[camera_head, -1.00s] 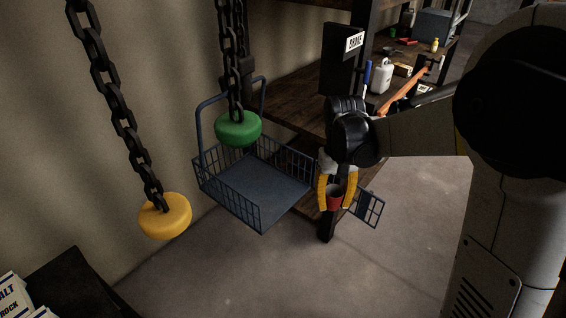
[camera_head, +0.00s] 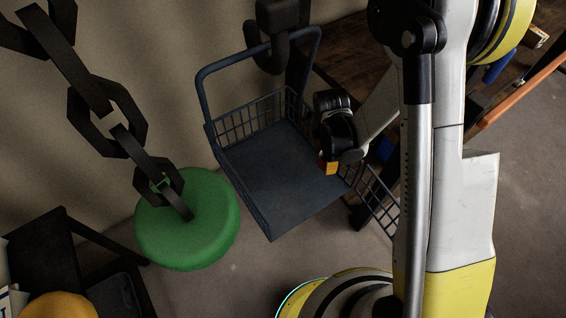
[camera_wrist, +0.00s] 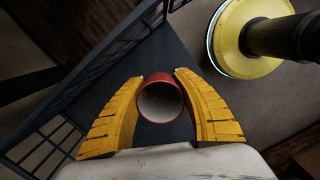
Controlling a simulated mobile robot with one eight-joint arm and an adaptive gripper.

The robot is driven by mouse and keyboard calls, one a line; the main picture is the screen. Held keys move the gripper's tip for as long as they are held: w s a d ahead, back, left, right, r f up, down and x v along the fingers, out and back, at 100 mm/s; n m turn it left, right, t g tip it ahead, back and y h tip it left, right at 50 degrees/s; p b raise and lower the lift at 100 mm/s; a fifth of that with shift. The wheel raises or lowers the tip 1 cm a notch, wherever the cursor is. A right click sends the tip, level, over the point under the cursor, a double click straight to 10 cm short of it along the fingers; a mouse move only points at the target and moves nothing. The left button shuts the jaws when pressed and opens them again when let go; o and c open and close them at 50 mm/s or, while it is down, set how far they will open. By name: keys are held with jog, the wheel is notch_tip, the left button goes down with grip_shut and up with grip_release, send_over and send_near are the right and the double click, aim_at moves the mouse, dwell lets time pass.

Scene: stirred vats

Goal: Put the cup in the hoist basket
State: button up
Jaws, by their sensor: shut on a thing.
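The cup (camera_wrist: 161,101) is red outside with a pale inside, and its open mouth shows between the two yellow fingers of my gripper (camera_wrist: 160,77) in the wrist view. The fingers are shut around it. The hoist basket (camera_head: 268,172) has a flat blue-grey floor, wire sides and a tall handle frame. In the head view my gripper (camera_head: 329,166) is at the basket's right side, by the open gate (camera_head: 377,203). The cup is mostly hidden there. In the wrist view the basket floor (camera_wrist: 172,50) lies behind the cup; I cannot tell whether the cup touches it.
A yellow disc (camera_head: 58,306) is at the lower left, near a dark stand (camera_head: 45,250). A wooden shelf (camera_head: 345,55) stands behind the basket. Concrete floor is clear below.

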jog(key=shift+w+a+f+n, duration=0.2)
jog(key=shift+a+f+n, duration=0.1)
jog(key=shift+f+n, duration=0.45)
jog(key=b, duration=0.5)
send_over(294, 169)
jog(key=f, duration=0.7)
jog(key=shift+a, duration=0.25)
jog(key=shift+f+b, duration=0.85)
jog(key=shift+f, duration=1)
jog(key=shift+f, duration=0.2)
jog(key=o, duration=0.9)
jog(key=shift+r, duration=0.1)
